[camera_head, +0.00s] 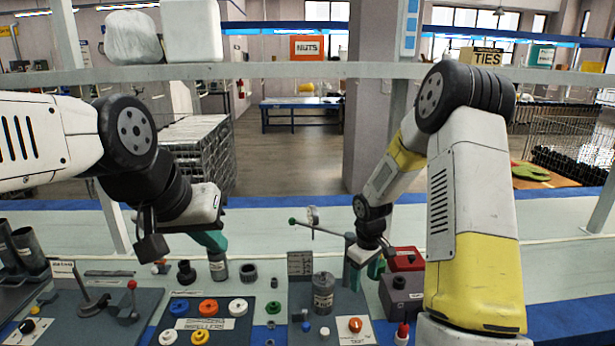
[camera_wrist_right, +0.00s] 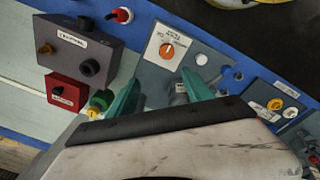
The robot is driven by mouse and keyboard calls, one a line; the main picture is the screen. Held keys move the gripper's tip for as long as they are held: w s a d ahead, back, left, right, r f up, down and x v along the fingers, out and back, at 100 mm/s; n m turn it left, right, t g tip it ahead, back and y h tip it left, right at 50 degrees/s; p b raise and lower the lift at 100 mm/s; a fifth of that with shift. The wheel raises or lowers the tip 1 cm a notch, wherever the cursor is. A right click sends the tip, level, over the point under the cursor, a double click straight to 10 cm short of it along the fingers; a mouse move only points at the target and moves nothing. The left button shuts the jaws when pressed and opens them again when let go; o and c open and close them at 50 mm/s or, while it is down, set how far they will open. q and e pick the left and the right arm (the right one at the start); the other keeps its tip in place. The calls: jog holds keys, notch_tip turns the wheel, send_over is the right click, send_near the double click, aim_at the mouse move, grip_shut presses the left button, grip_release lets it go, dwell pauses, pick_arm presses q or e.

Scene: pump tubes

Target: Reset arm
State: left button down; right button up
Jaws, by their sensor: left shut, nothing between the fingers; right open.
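My left gripper (camera_head: 212,240) hangs at the end of my left arm, over the back of the workbench. Its green fingers are shut and sit just above a dark grey cylinder (camera_head: 218,269); I cannot tell whether they touch it. My right gripper (camera_head: 364,272) is low over the bench at centre right, beside the red box (camera_head: 405,259). Its two green fingers stand apart in the right wrist view (camera_wrist_right: 160,95), and nothing is held between them. A panel with an orange knob (camera_wrist_right: 168,50) lies beyond the fingertips.
The impellers tray (camera_head: 206,323) with coloured rings lies front centre. A dark canister (camera_head: 323,293) stands left of my right gripper. A purple-grey box (camera_wrist_right: 80,50) and a yellow-green knob (camera_wrist_right: 97,104) are close to the right fingers. A lever with red ball (camera_head: 132,285) stands front left.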

jog(key=s+r+m+t, duration=0.15)
jog(key=s+r, duration=0.25)
jog(key=r, duration=0.6)
jog(key=s+r+m+t, duration=0.15)
jog(key=s+r, duration=0.25)
jog(key=r, duration=0.6)
jog(key=s+a+r+m+t+y, duration=0.1)
jog(key=s+r+m, duration=0.1)
jog(key=s+r, duration=0.3)
jog(key=s+a+r+m+t+y, duration=0.1)
jog(key=s+r, duration=0.4)
jog(key=s, duration=0.6)
jog(key=shift+a+m, duration=0.55)
jog(key=shift+m, duration=0.15)
